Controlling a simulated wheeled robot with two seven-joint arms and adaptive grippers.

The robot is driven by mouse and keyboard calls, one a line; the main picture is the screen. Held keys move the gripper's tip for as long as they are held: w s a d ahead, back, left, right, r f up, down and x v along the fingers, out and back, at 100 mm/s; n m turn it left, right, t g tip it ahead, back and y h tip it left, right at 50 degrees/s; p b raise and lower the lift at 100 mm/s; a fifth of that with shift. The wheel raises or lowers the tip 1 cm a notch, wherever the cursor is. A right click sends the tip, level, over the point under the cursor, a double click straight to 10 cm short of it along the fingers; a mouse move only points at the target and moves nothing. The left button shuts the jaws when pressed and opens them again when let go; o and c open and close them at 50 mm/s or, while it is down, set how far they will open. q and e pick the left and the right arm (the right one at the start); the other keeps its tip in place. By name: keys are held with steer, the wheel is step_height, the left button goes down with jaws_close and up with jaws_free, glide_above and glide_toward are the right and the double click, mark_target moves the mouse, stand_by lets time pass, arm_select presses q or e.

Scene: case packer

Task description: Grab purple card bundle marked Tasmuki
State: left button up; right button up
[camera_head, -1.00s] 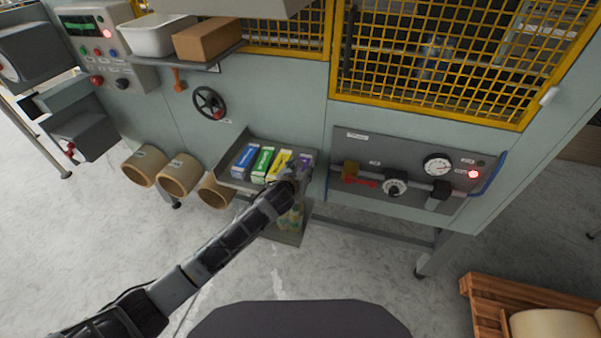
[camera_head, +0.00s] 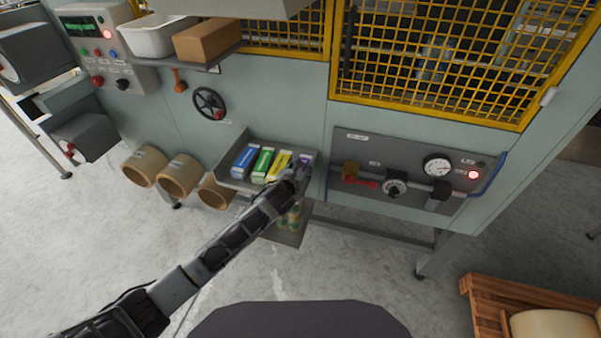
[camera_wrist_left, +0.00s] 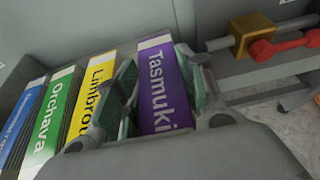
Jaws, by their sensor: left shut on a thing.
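The purple card bundle marked Tasmuki (camera_wrist_left: 160,85) stands at the right end of a row of bundles in the left wrist view. In the head view only a small purple part of it (camera_head: 306,159) shows beyond my gripper. My left gripper (camera_wrist_left: 157,92) is shut on the purple bundle, with one finger on each side of it. In the head view the gripper (camera_head: 300,172) reaches the right end of the tray. The bundle's lower end is hidden by the gripper. My right gripper is not in view.
Yellow Limbro... (camera_wrist_left: 92,95), green Orchava (camera_wrist_left: 50,125) and blue (camera_wrist_left: 22,120) bundles stand close on the left. They sit in a grey tray (camera_head: 226,182). Right of it is a panel with a red-handled valve (camera_head: 362,182) and gauge (camera_head: 437,165). Cardboard tubes (camera_head: 178,175) lie left.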

arm_select(q)
steer(key=shift+r, duration=0.15)
steer(key=shift+r, duration=4.95)
